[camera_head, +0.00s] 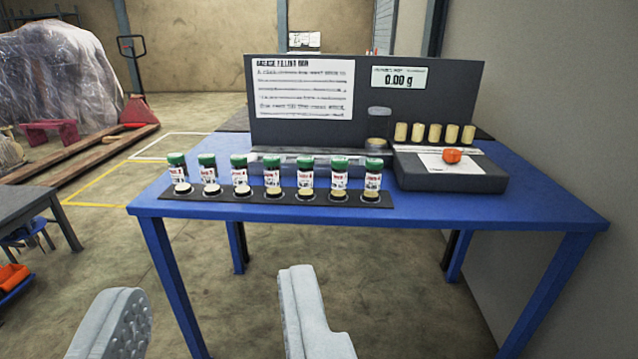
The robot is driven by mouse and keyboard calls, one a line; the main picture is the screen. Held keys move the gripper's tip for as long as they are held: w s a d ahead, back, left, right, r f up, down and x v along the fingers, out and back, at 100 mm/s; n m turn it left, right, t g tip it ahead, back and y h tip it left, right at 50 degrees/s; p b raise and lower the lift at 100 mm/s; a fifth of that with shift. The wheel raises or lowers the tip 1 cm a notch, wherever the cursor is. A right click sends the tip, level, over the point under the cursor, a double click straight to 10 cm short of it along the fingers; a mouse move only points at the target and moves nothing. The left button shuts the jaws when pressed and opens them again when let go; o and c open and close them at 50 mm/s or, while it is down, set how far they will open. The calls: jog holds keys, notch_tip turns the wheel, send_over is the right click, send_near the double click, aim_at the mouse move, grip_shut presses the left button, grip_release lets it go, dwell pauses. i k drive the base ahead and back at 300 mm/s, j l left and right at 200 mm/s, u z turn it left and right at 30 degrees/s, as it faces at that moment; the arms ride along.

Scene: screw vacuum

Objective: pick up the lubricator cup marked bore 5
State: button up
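Several small lubricator cups with green tops and white labels with red print stand upright in a row on a dark strip (290,194) along the front of the blue table. The leftmost cup (177,168) and the rightmost cup (374,176) mark the row's ends. The label print is too small to tell which cup is marked bore 5. A small pale disc sits at the front foot of each cup. My gripper (211,283) is open and empty, its two grey fingers wide apart, low in the view and well short of the table.
The blue table (480,208) also holds a dark scale (450,180) with an orange lump, several tan cylinders (420,132), and a dark back panel with a printed sheet (303,90). The display reads 0.00 g. A wall stands close on the right. A grey table (25,203) stands left.

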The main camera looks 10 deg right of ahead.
aim_at(272, 165)
jog(key=i+j+z, duration=0.1)
jog(key=j, duration=0.25)
jog(key=i+j, duration=0.2)
jog(key=j, duration=0.15)
jog(key=i+j+z, duration=0.15)
jog(key=j, duration=0.25)
jog(key=i+j+z, duration=0.1)
jog(key=j, duration=0.25)
jog(key=i+j, duration=0.1)
jog(key=j, duration=0.3)
jog(key=i+j+z, duration=0.15)
jog(key=j, duration=0.2)
jog(key=k, duration=0.05)
